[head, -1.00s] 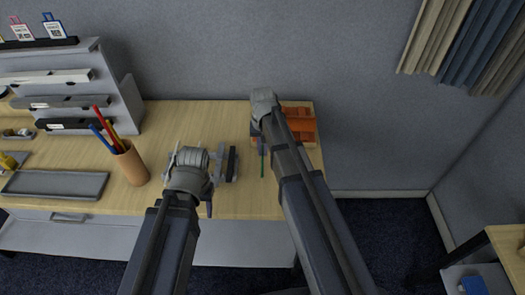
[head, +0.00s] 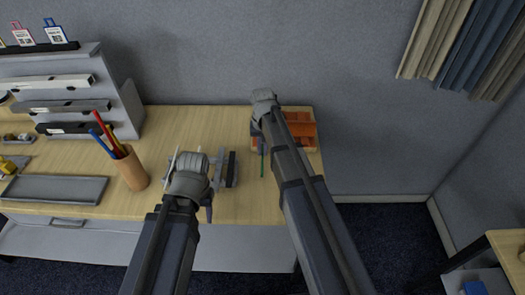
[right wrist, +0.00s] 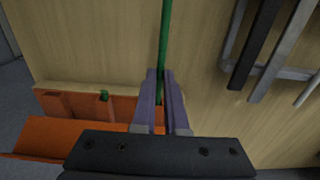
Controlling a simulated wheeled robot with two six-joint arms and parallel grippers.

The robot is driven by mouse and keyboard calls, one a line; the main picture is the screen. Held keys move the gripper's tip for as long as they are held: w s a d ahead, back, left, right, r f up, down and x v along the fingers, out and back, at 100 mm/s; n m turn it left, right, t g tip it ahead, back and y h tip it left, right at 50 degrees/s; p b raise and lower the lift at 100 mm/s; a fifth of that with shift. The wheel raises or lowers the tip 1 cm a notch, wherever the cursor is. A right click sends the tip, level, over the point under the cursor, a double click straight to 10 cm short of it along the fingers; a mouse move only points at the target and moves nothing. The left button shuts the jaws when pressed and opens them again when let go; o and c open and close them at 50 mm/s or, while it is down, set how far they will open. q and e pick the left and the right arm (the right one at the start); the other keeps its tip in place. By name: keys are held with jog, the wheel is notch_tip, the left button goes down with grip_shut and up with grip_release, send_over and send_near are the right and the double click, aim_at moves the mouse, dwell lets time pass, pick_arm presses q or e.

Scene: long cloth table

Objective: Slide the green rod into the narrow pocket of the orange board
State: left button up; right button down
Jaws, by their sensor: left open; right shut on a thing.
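The green rod (right wrist: 165,38) is thin and straight. In the right wrist view it runs up from between the fingers of my right gripper (right wrist: 162,98), which is shut on it. The rod also shows in the head view (head: 262,163), beside my right forearm. The orange board (head: 303,127) lies at the table's back right, partly hidden by my right arm.
A grey rack with dark and light bars (head: 231,168) stands between my arms, close to my left gripper. A brown pen cup (head: 132,170), a grey tray (head: 52,189) and a stepped shelf (head: 115,95) are at left. The table's right edge is near the board.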

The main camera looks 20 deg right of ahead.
jog(key=shift+w+d, duration=0.3)
jog(key=shift+w, duration=0.65)
jog(key=shift+w+d, duration=0.25)
jog(key=shift+w, duration=0.7)
jog(key=c, duration=0.9)
grip_release()
jog(key=shift+o, duration=0.2)
jog(key=shift+r, duration=0.1)
notch_tip(320, 180, up, 8)
jog(key=p, duration=0.7)
jog(key=shift+f+p, duration=0.2)
jog(key=shift+p, duration=0.2)
